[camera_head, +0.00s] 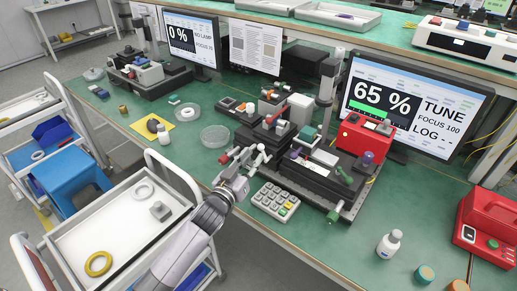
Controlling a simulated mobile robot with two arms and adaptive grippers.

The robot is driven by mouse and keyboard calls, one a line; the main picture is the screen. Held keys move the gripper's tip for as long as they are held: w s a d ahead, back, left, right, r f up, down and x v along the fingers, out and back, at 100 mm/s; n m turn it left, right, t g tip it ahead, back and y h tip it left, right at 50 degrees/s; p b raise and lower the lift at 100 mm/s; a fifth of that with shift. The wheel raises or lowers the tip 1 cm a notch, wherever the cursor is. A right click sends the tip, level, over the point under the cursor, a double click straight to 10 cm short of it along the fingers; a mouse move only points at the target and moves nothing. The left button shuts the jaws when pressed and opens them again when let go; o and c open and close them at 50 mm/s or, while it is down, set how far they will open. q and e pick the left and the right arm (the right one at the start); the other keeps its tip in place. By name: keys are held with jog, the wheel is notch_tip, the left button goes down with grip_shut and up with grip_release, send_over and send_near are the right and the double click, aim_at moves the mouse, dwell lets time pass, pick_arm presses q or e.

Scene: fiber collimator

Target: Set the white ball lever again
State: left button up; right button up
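The collimator rig (310,172) stands on the green bench, with a monitor (380,100) behind it reading 65 % TUNE. Small ball-ended levers sit at its left front. A red ball (223,159) shows beside my gripper, and a small white ball (261,147) shows just past the fingers. My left gripper (250,160) is at this left front edge, close to the white ball. Its fingers are small and overlap the levers, so I cannot tell whether they touch the ball or are open or shut. My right gripper is out of view.
A grey keypad (275,201) lies right of my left wrist. Clear dishes (215,136) and a yellow pad (153,127) lie to the left. A white bottle (389,244) and a red device (487,228) stand at the right. The front bench between them is mostly clear.

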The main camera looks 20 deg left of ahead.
aim_at(259, 149)
pick_arm(q)
jog(key=w, duration=0.5)
jog(key=shift+d, duration=0.4)
jog(key=shift+c, duration=0.6)
grip_shut()
